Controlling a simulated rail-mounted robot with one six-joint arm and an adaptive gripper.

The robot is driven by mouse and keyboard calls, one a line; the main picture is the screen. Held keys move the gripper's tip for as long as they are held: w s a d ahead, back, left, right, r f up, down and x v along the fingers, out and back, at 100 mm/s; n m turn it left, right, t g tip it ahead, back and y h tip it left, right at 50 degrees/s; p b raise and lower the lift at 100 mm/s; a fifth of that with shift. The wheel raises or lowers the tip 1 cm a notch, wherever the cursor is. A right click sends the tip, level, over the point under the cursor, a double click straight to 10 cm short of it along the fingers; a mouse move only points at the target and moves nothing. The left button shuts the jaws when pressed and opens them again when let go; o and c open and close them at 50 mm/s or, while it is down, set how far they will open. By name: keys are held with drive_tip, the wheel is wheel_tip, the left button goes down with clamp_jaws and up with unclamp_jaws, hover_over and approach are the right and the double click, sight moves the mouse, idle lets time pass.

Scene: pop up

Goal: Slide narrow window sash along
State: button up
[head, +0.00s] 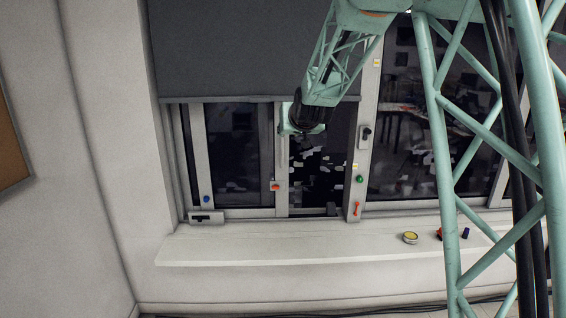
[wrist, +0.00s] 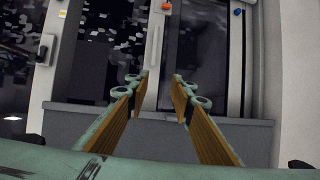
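The narrow window sash (head: 281,198) has pale stiles around dark glass at the left of the window, below the grey blind, in the head view. An orange knob (head: 275,186) is on its right stile, and a blue knob (head: 206,199) is low at its left. In the wrist view, my gripper (wrist: 158,88) is open, with ochre pads apart and nothing held. The sash's pale stile (wrist: 152,50) appears beyond and between the fingertips; contact cannot be told. The orange knob (wrist: 166,6) is at the top edge there.
A post (head: 354,200) with green and red fittings and a black handle (head: 366,133) stands right of the sash. The sill (head: 300,243) carries a yellow-topped tin (head: 410,238) and small items at right. A wall (head: 110,130) bounds the left.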

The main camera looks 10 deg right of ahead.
drive_tip(key=w+f+t+b, duration=0.1)
drive_tip(key=w+f, duration=0.3)
drive_tip(key=w, duration=0.4)
drive_tip(key=w+f+t+b, duration=0.1)
drive_tip(key=w+f+t, duration=0.1)
drive_tip(key=w+f, duration=0.4)
drive_tip(key=m+t+h+b, duration=0.1)
drive_tip(key=t+h, duration=0.1)
approach(282, 153)
drive_tip(key=shift+w+d, duration=0.1)
drive_tip(key=shift+w, duration=0.5)
drive_tip(key=shift+w, duration=0.15)
drive_tip(key=shift+w+d+p, duration=0.15)
drive_tip(key=shift+w+p, duration=0.45)
drive_tip(key=shift+w, duration=0.65)
drive_tip(key=shift+w+d+p, duration=0.2)
drive_tip(key=shift+w+p, duration=0.45)
drive_tip(key=shift+w, duration=0.65)
drive_tip(key=shift+w+d+p, duration=0.15)
drive_tip(key=shift+w+p, duration=0.45)
drive_tip(key=shift+w, duration=0.65)
drive_tip(key=c, duration=0.7)
